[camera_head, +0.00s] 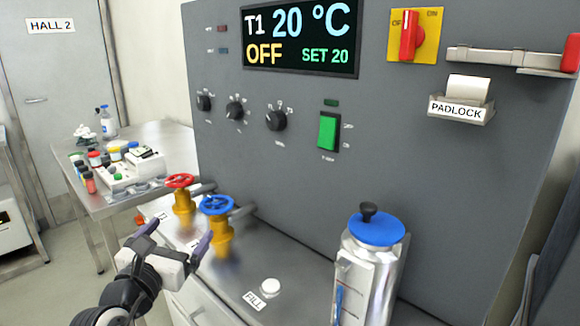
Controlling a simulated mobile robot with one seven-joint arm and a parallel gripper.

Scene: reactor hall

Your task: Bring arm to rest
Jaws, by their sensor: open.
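My gripper (176,243) is at the lower left, on my black and white arm. Its two dark fingers are spread apart, with nothing seen between them. It is in front of two yellow valves, one with a red handwheel (180,181) and one with a blue handwheel (216,205). The right finger is close to the blue-wheeled valve; I cannot tell whether it touches.
A grey control panel (300,180) reads 20 °C and OFF. A steel vessel with a blue lid (377,228) stands right on the counter, near a white FILL button (270,287). A side table (109,209) holds bottles and jars. Floor (55,285) is clear at left.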

